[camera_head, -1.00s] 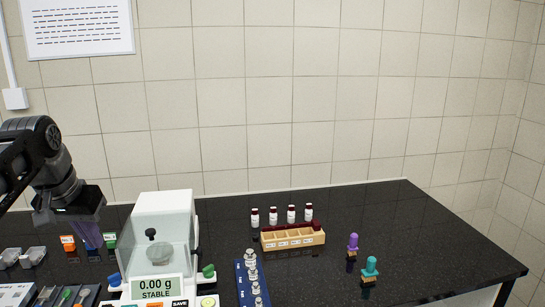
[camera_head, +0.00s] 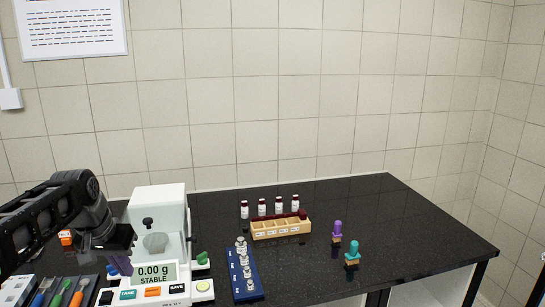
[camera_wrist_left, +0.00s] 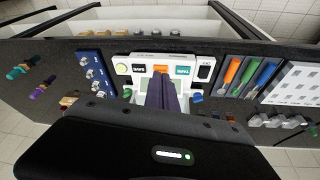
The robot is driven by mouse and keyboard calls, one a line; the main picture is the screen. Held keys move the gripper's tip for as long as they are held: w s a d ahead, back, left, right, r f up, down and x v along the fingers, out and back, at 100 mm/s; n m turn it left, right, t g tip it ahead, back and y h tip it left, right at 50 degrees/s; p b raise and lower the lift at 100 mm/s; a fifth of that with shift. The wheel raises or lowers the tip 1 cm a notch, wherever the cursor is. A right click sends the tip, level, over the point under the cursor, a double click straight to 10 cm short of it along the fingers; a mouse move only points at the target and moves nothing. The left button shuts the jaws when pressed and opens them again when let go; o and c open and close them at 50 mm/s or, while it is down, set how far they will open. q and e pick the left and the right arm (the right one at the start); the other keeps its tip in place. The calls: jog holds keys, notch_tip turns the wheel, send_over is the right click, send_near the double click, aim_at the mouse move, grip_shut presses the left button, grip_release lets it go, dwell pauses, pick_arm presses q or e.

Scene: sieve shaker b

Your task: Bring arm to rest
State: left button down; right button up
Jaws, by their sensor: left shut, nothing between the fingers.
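My left gripper (camera_head: 120,262) is shut and empty, its dark purple fingers pointing down at the left side of the white balance (camera_head: 160,200). In the left wrist view my shut fingers (camera_wrist_left: 162,92) show in front of the balance's button panel (camera_wrist_left: 160,68). I cannot tell whether they touch it. The balance display (camera_head: 154,272) reads 0.00 g STABLE. My right gripper is not in view.
A blue rack of metal weights (camera_head: 243,272) stands right of the balance. Behind are a wooden box (camera_head: 281,229) and several capped bottles (camera_head: 262,207). Purple (camera_head: 337,231) and teal (camera_head: 353,253) topped pieces stand at right. Coloured-handled tools (camera_head: 60,293) lie front left. The counter's right part is clear.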

pick_arm(q)
jog(key=s+d+f+g+h, duration=0.1)
jog(key=d+f, duration=0.5)
jog(key=f, duration=0.4)
jog(key=s+d+f+h, duration=0.1)
jog(key=d+f, duration=0.4)
jog(key=f, duration=0.6)
jog(key=s+d+f+g+h, duration=0.1)
jog(key=d+f, duration=0.5)
jog(key=f, duration=0.4)
jog(key=s+d+f, duration=0.4)
jog(key=s+f, duration=0.1)
jog(key=s, duration=0.3)
jog(key=s+d+f+g, duration=0.1)
jog(key=s+d+f, duration=0.3)
jog(key=s, duration=0.4)
jog(key=s+d+f+n, duration=0.1)
jog(key=s+d+f, duration=0.3)
jog(key=s+f, duration=0.2)
jog(key=shift+s+d+h, duration=0.25)
jog(key=shift+s+h, duration=0.15)
jog(key=shift+s, duration=0.8)
jog(key=shift+f, duration=0.1)
